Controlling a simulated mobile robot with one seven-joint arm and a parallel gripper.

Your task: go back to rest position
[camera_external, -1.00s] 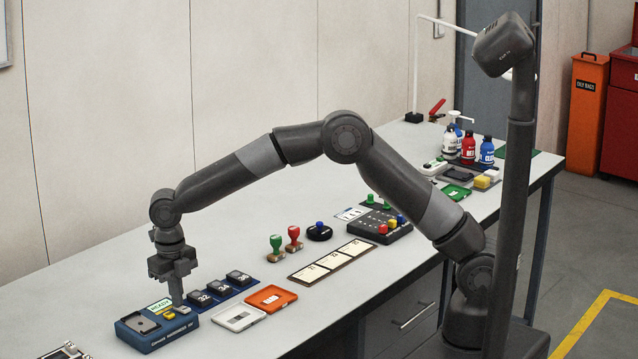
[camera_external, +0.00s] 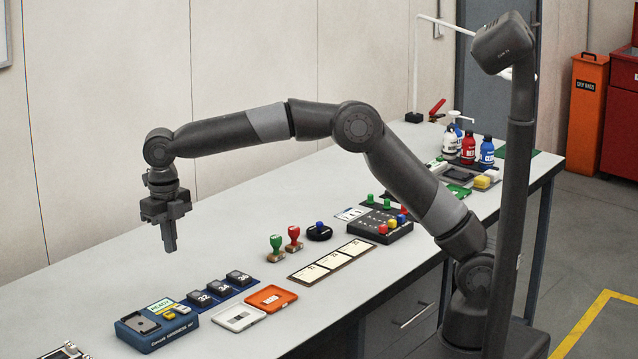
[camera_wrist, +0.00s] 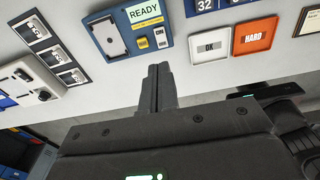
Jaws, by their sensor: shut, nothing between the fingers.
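My gripper (camera_external: 169,243) is in the air above the left part of the bench (camera_external: 110,275), pointing down, with its fingers together and nothing between them. In the wrist view the shut fingers (camera_wrist: 158,88) also show, apart from everything on the bench. The blue device (camera_external: 157,327) with a "READY" label stands below my gripper on the bench. It also shows in the wrist view (camera_wrist: 109,45). My arm is raised and stretched out to the left across the bench.
Near the blue device are dark numbered blocks (camera_external: 219,287), a white tray (camera_external: 239,317) and an orange tray (camera_external: 271,298). Green and red stamps (camera_external: 276,246), a row of cards (camera_external: 331,262) and a dark button box (camera_external: 377,226) stand farther right. Bottles (camera_external: 468,148) stand at the far end.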

